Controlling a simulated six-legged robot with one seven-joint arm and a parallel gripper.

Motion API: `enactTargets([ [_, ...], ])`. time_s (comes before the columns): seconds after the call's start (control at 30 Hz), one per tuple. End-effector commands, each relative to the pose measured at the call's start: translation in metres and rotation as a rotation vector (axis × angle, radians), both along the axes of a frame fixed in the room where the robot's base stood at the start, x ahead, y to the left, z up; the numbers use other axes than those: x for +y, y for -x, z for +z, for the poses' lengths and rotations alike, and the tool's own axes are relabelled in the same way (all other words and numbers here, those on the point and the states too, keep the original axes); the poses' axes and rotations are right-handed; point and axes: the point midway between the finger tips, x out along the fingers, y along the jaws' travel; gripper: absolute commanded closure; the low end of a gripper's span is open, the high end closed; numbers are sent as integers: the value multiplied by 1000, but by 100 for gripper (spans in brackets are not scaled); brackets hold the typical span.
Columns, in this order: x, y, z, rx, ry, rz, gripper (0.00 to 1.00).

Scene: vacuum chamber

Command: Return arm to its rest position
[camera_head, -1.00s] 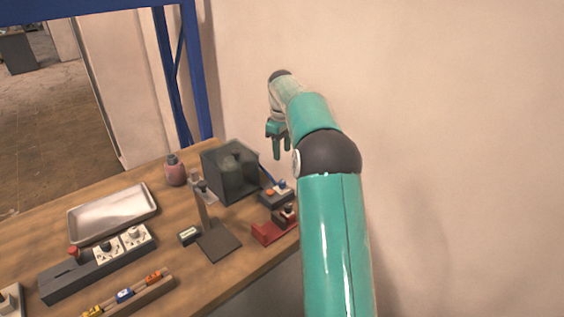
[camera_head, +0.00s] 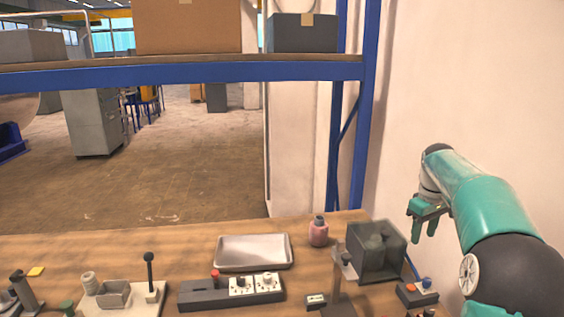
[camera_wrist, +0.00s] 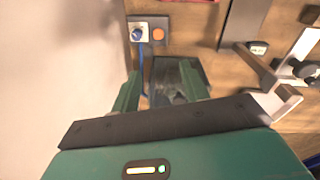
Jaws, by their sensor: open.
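My gripper (camera_head: 425,218) is at the right in the head view, at the end of my teal arm. It points down, with its fingers apart and nothing seen between them. It is above and to the right of the grey translucent vacuum chamber (camera_head: 376,252), apart from it. In the wrist view, my gripper's green fingers (camera_wrist: 160,95) are spread, and the dark chamber (camera_wrist: 178,82) shows between and beyond them. A small control box (camera_head: 416,293) with a blue knob and an orange button stands next to the chamber, joined by a blue hose.
A wooden bench (camera_head: 200,246) holds a metal tray (camera_head: 253,252), a pink bottle (camera_head: 318,232), a dark control strip (camera_head: 232,291) and a stand (camera_head: 338,290). A blue rack frame (camera_head: 200,73) crosses above. A pale wall (camera_head: 470,90) rises close by my arm.

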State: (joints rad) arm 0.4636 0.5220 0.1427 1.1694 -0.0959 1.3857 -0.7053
Motion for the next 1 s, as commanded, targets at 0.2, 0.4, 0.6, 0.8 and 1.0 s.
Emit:
enactTargets([
  [0.2,72,47,44,-81,32,-52,55],
  [0.4,125,102,64,-161,37,-111,55],
  [0.6,169,165,67,-244,17,-177,55],
  [0.8,202,230,52,-325,-27,-243,55],
  [1.0,226,290,22,-398,-92,-308,55],
])
